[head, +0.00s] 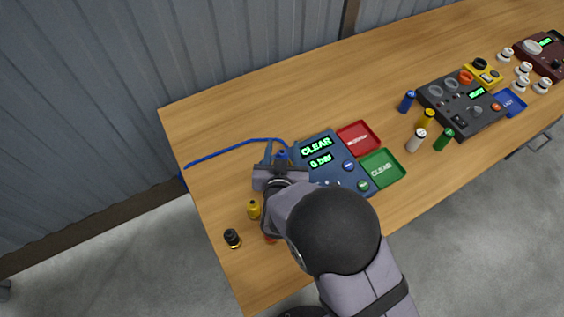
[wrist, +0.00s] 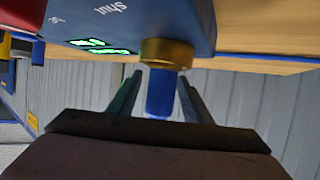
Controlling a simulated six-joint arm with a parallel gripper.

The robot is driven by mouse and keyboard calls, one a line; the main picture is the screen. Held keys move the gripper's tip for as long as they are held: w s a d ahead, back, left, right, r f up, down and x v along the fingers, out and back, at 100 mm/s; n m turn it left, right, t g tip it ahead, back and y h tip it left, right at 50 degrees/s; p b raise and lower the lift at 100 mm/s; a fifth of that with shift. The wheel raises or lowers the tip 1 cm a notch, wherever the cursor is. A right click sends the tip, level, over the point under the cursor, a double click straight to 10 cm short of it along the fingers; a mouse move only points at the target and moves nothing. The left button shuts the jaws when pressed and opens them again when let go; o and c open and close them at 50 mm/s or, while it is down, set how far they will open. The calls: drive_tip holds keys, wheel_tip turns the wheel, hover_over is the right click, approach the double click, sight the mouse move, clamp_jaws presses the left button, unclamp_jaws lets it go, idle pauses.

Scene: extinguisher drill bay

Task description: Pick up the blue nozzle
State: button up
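The blue nozzle (wrist: 160,92) with its gold collar (wrist: 166,53) shows in the wrist view, between the two fingers of my gripper (wrist: 160,85). The fingers are apart, with a narrow gap showing on each side of the nozzle. The collar meets the edge of the blue panel (wrist: 130,25) in this view; I cannot tell whether it is attached. In the head view a small blue part of the nozzle (head: 281,155) shows just beyond my gripper (head: 281,168), at the panel's left side. My wrist hides the rest.
The panel's displays (head: 317,147) read "CLEAR" and "0 bar". A red tray (head: 360,131) and green tray (head: 394,164) stand right of it. A yellow nozzle (head: 254,210) and black nozzle (head: 232,239) stand near my gripper. A blue hose (head: 225,150) lies left. The table's back is clear.

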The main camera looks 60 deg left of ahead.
clamp_jaws()
drive_tip(key=shift+r, duration=0.15)
wheel_tip(320, 180, up, 10)
drive_tip(key=b, duration=0.1)
idle(0.6)
